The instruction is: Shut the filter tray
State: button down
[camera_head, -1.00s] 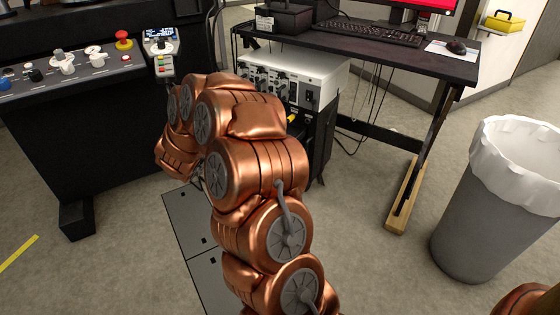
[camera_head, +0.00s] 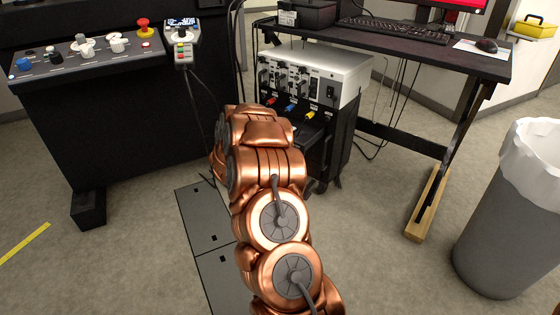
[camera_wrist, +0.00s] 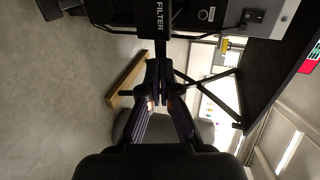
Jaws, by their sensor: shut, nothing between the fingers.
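The filter tray (camera_wrist: 161,22) shows in the wrist view as a dark front with a white FILTER label, at the top centre. The label reads sideways. My gripper (camera_wrist: 160,66) is shut and empty, with its fingertips just below the label in that picture. I cannot tell whether they touch the tray. How far the tray stands out is not clear. In the head view the tray cannot be made out clearly, and my copper arm hides my gripper. The tray's cabinet (camera_head: 338,135) is black and stands under the silver instrument box (camera_head: 315,72).
A desk (camera_head: 440,52) with a keyboard stands behind and right of the cabinet, its wooden foot (camera_head: 427,204) on the floor. A grey bin (camera_head: 505,225) is at the right. A control console (camera_head: 120,120) stands at the left. Open floor lies between cabinet and bin.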

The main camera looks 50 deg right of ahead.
aim_at(302, 146)
jog(key=b+x, duration=0.2)
jog(key=x, duration=0.4)
jog(key=shift+d+r, duration=0.1)
jog(key=shift+d, duration=0.15)
jog(key=shift+w+d+r+b, duration=0.15)
jog(key=shift+d+b, duration=0.2)
jog(key=shift+d, duration=0.45)
jog(key=shift+d, duration=0.1)
